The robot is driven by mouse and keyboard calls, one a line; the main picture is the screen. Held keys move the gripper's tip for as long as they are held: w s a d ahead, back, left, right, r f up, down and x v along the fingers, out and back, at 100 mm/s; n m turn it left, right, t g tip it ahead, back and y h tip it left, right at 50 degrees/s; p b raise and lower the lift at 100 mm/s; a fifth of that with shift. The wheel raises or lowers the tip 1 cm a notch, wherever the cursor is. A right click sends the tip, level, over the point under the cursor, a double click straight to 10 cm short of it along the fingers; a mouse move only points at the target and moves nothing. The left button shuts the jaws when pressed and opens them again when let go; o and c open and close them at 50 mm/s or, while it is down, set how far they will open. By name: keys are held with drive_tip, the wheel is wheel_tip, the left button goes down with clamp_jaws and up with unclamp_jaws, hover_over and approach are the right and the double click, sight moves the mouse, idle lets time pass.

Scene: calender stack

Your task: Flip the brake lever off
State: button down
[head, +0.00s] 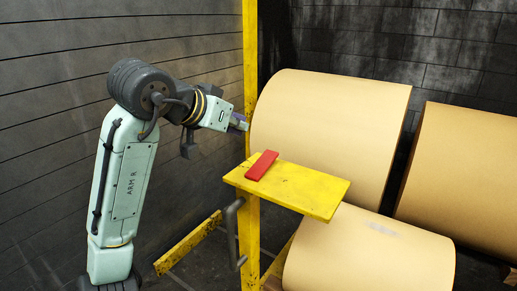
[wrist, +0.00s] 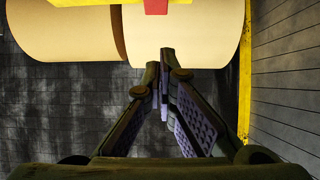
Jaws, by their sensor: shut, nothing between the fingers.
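A red flat bar (head: 262,165), which looks like the brake lever, lies slanted on the left end of a yellow plate (head: 305,189) in the head view. Its red end (wrist: 156,6) shows at the top edge of the wrist view, beside the yellow plate (wrist: 85,2). A grey bent handle (head: 232,232) is on the yellow post below the plate. My gripper (head: 239,122) is up and to the left of the red bar, apart from it, near the yellow post. In the wrist view its fingers (wrist: 165,75) are together with nothing held.
A yellow post (head: 250,65) rises close to my gripper. Large tan rolls (head: 330,120) stand behind and below the plate, with another roll (head: 465,175) at the right. A dark plank wall (head: 60,60) is at the left. The space above the plate is clear.

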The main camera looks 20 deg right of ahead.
drive_tip(key=shift+w+d, duration=0.1)
drive_tip(key=p, duration=0.2)
hover_over(267, 154)
drive_tip(key=s+a, duration=0.2)
drive_tip(key=a, duration=0.1)
drive_tip(key=f, duration=0.5)
drive_tip(key=shift+w+d+f, duration=0.1)
drive_tip(key=shift+d, duration=0.1)
drive_tip(key=shift+w+d+f+p, duration=0.1)
drive_tip(key=shift+f+p, duration=0.05)
drive_tip(key=shift+f, duration=0.5)
drive_tip(key=shift+w+d+f+p, duration=0.1)
drive_tip(key=shift+f+p, duration=0.05)
drive_tip(key=shift+f, duration=0.45)
drive_tip(key=shift+d+f, duration=0.1)
drive_tip(key=shift+f, duration=0.6)
drive_tip(key=shift+p+x, duration=0.45)
drive_tip(key=shift+x, duration=0.35)
drive_tip(key=shift+w+d+f, duration=0.1)
drive_tip(key=shift+w+d, duration=0.25)
drive_tip(key=shift+d, duration=0.05)
drive_tip(key=shift+p, duration=0.3)
